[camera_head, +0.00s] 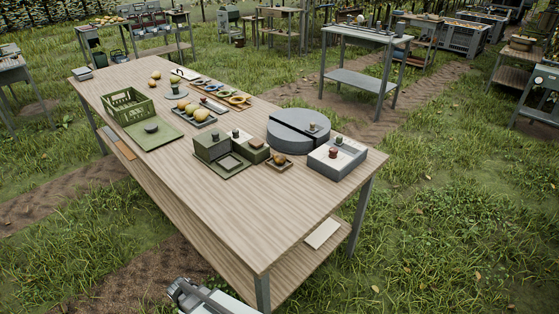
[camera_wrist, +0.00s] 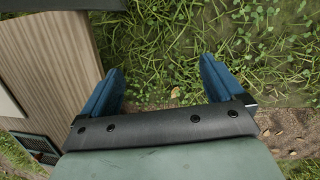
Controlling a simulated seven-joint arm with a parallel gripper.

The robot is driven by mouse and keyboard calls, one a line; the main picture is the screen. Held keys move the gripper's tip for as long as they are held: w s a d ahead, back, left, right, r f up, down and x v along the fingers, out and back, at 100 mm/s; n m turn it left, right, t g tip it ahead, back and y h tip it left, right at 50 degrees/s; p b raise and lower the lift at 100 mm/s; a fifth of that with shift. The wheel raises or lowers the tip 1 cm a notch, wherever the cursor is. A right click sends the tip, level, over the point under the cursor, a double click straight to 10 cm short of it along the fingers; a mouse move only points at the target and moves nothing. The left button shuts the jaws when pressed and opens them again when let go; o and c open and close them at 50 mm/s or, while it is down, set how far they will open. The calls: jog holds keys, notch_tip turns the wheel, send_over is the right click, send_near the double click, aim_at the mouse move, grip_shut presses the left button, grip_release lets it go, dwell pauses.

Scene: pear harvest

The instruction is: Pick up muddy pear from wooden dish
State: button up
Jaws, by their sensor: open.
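A small brownish pear (camera_head: 279,159) lies in a small dark dish (camera_head: 284,166) near the front middle of the table. It looks like the muddy pear, but it is too small to make out mud or wood. My gripper (camera_wrist: 161,66) shows in the wrist view with its two blue fingers wide apart and nothing between them. Grass lies below it, and the table side is to the left. The pear and dish are not in the wrist view. Part of my arm shows at the bottom of the head view, well away from the dish.
The wooden table (camera_head: 250,220) is bare at its front right. A green block stand (camera_head: 215,150), grey round disc (camera_head: 297,128) and pale box (camera_head: 337,157) stand close around the dish. A tray of yellow pears (camera_head: 184,114) and a green crate (camera_head: 128,104) are farther back.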

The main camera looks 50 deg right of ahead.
jog(key=w+a+r+t, duration=0.2)
jog(key=w+r, duration=0.6)
jog(key=w, duration=0.3)
jog(key=w+a+r+n+t+h, duration=0.1)
jog(key=w+r+t, duration=0.2)
jog(key=w+r, duration=0.6)
jog(key=w+a+r+t, duration=0.2)
jog(key=w+r, duration=0.4)
jog(key=w, duration=0.7)
jog(key=w+a+r+t, duration=0.1)
jog(key=w+r, duration=0.5)
jog(key=r, duration=0.2)
jog(key=w+a+r+t, duration=0.1)
jog(key=w+r+t, duration=0.1)
jog(key=w+r, duration=0.5)
jog(key=w+d+r+m, duration=0.1)
jog(key=d+r, duration=0.4)
jog(key=r, duration=0.4)
jog(key=d+r+m+g+h, duration=0.1)
jog(key=d+r+m, duration=0.15)
jog(key=d, duration=0.85)
jog(key=m+g+y, duration=0.3)
jog(key=m+g, duration=0.4)
jog(key=m, duration=1)
send_over(279, 155)
jog(key=f, duration=1.2)
jog(key=shift+w+d+f, duration=0.25)
jog(key=shift+f, duration=0.15)
jog(key=c, duration=1.2)
